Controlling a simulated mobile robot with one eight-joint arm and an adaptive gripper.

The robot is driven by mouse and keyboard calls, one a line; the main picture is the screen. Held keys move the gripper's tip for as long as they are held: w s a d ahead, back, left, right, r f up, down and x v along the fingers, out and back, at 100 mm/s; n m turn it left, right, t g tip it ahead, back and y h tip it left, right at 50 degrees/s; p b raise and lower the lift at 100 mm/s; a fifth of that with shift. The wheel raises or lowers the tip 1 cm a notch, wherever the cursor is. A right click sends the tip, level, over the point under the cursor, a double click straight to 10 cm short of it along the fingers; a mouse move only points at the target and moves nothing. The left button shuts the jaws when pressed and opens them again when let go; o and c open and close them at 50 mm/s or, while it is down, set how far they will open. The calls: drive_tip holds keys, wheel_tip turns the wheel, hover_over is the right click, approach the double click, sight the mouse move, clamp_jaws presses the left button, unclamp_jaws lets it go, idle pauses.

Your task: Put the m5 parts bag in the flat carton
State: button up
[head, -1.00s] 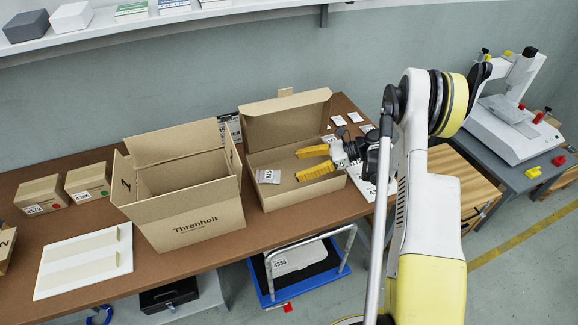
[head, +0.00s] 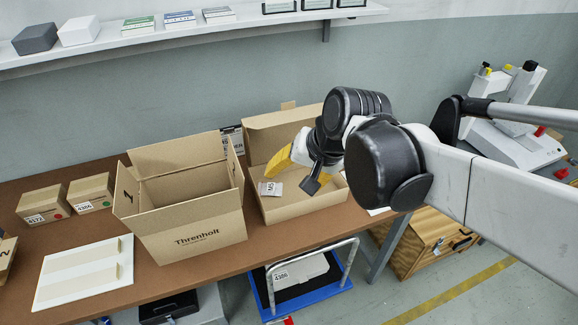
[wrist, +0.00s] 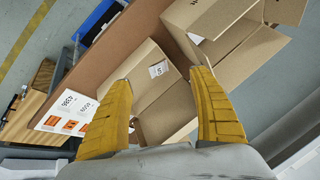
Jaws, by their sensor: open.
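The m5 parts bag (head: 270,188), a small grey bag with a white label, lies inside the flat carton (head: 310,208), near its left wall. The carton is low and brown, with its lid raised at the back. My gripper (head: 285,160) is open and empty above the carton, its yellow fingers apart from the bag and partly hidden by my wrist in the head view. In the wrist view the bag (wrist: 158,69) shows in the carton (wrist: 127,67), between and beyond the two spread fingers (wrist: 161,77).
A tall open Threnholt carton (head: 200,238) stands directly left of the flat carton. Two small boxes (head: 43,204) and a white board (head: 85,275) are farther left. A shelf (head: 200,35) runs along the wall above. White labelled sheets (wrist: 68,115) lie beside the flat carton.

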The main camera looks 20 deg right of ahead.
drive_tip(key=s+n+t+h, duration=0.1)
drive_tip(key=s+n+h, duration=0.1)
drive_tip(key=s+n, duration=0.3)
drive_tip(key=shift+s+d+n+t, duration=0.3)
drive_tip(key=shift+s+d, duration=0.1)
drive_tip(key=shift+s, duration=0.65)
